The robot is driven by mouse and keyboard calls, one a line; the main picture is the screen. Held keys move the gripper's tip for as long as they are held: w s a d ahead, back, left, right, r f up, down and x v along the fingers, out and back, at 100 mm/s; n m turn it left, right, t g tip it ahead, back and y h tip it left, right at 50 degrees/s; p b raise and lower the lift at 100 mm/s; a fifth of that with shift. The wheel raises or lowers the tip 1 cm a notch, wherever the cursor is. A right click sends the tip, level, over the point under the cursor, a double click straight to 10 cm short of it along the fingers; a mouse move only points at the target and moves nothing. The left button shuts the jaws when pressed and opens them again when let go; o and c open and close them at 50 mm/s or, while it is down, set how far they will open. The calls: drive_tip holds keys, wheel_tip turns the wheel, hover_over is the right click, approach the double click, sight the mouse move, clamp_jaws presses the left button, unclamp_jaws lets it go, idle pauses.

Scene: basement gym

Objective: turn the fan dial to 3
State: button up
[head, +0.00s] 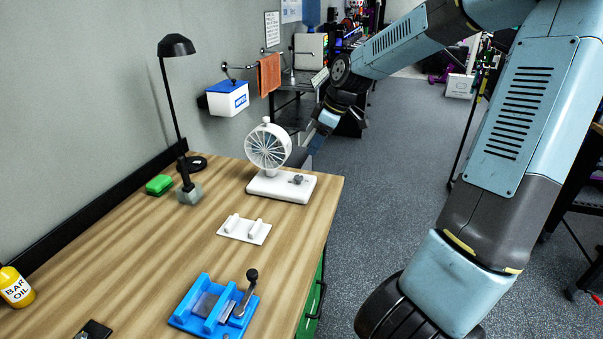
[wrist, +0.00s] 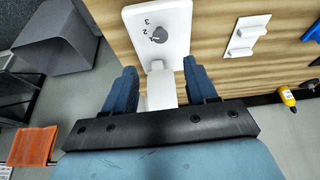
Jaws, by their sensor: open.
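A white desk fan (head: 268,147) stands upright near the right edge of the wooden table. Its flat base (head: 262,186) carries a small grey dial (head: 297,180). In the wrist view the dial (wrist: 159,36) sits on the white base (wrist: 178,18), with the printed numbers 3 and 2 readable beside it. I cannot tell where its pointer stands. My gripper (head: 309,146) is beside the fan head, above and behind the base. In the wrist view my gripper (wrist: 160,72) is open, its blue fingers apart with a white fan part between them in the picture, and away from the dial.
A white holder (head: 244,230) and a blue fixture with a black-knobbed lever (head: 215,308) lie nearer on the table. A black lamp (head: 175,110), green block (head: 159,185) and yellow oil bottle (head: 17,290) stand along the wall side. Open floor (head: 385,180) lies to the right.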

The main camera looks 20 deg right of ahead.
sight(299, 177)
drive_tip(key=x, duration=1.2)
drive_tip(key=shift+c, duration=0.3)
drive_tip(key=shift+d, duration=0.1)
drive_tip(key=c, duration=1)
drive_tip(key=shift+s+a+m+t+h, duration=0.1)
drive_tip(key=shift+m+t+h, duration=0.25)
drive_tip(key=shift+m, duration=0.85)
drive_tip(key=shift+s+a+m+t+h, duration=0.1)
drive_tip(key=shift+m+t+h, duration=0.25)
drive_tip(key=shift+m, duration=0.85)
